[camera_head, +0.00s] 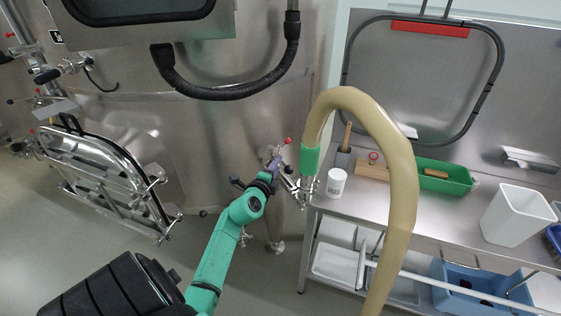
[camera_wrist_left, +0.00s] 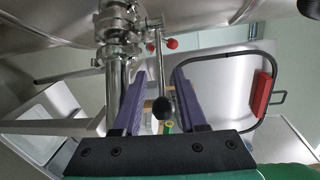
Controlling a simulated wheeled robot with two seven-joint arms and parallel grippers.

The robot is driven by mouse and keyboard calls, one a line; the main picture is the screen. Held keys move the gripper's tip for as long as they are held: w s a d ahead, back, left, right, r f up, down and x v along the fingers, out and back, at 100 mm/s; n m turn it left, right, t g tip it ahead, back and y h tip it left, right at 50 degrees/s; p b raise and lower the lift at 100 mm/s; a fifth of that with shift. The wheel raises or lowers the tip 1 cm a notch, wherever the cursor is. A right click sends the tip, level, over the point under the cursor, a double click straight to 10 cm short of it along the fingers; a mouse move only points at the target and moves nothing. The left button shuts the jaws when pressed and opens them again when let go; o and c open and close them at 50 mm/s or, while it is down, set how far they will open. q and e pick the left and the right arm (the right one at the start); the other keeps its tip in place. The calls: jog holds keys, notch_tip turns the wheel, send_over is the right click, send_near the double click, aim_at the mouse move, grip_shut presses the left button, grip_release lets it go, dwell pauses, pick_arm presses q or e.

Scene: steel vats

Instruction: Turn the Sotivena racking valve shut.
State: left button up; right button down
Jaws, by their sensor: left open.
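My left gripper (camera_head: 277,166) is at the steel pipework low on the vat, where the thick tan hose (camera_head: 384,130) joins. In the left wrist view, its two purple fingers (camera_wrist_left: 160,100) are apart. A steel valve lever (camera_wrist_left: 160,70) with a black ball knob (camera_wrist_left: 162,106) runs into the gap between them; I cannot tell if either finger touches it. The steel valve and pipe fittings (camera_wrist_left: 118,38) are just above and left of the fingers. Red ball knobs (camera_wrist_left: 172,43) show behind the lever. No name label is readable. My right gripper is not in view.
A steel bench (camera_head: 455,222) to the right carries a white cup (camera_head: 336,183), a green tray (camera_head: 440,182) and a white bin (camera_head: 515,214). An oval hatch door (camera_head: 100,160) hangs on a vat at left.

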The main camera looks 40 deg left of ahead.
pick_arm(q)
jog(key=x, duration=0.4)
jog(key=shift+f+b, duration=0.1)
jog(key=shift+b, duration=0.25)
jog(key=shift+w+d, duration=0.1)
jog(key=shift+w, duration=0.15)
jog(key=shift+s, duration=0.15)
grip_shut()
dwell(0.6)
